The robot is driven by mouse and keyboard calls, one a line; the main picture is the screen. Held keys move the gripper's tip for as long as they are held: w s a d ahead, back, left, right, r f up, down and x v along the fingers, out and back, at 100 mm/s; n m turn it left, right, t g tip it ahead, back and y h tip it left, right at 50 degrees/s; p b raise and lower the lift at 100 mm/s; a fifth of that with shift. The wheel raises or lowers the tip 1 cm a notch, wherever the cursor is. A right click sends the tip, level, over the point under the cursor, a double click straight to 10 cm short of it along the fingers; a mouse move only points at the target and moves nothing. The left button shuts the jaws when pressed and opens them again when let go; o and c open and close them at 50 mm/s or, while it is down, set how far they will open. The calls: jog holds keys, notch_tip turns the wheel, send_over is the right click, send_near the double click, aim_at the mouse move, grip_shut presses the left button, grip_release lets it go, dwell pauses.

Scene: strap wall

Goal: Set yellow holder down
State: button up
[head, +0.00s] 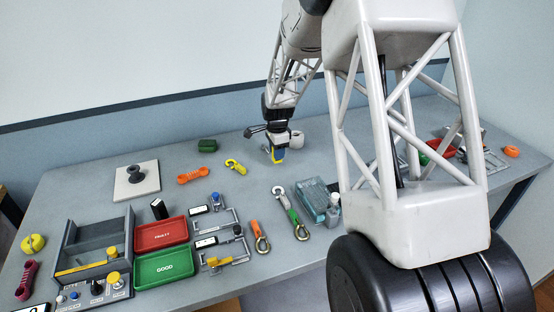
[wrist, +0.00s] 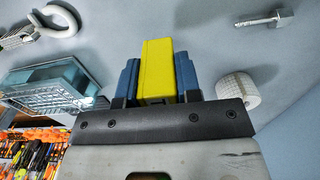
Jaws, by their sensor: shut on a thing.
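The yellow holder (wrist: 157,70) is between the two blue fingers of my gripper (wrist: 158,78) in the wrist view. The fingers press on it from both sides, so the gripper is shut on it. I cannot tell whether the holder touches the table.
A white roll (head: 297,139) stands close to the right of my gripper. A yellow hook (head: 236,167), an orange link (head: 193,176) and a green block (head: 207,146) lie to its left. A clear blue-tinted box (head: 315,196) is nearer the front.

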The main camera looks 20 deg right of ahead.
jog(key=shift+f, duration=0.1)
jog(key=shift+f, duration=1.65)
jog(key=shift+f, duration=0.1)
jog(key=o, duration=1)
notch_tip(320, 180, up, 12)
jog(key=shift+r, duration=0.15)
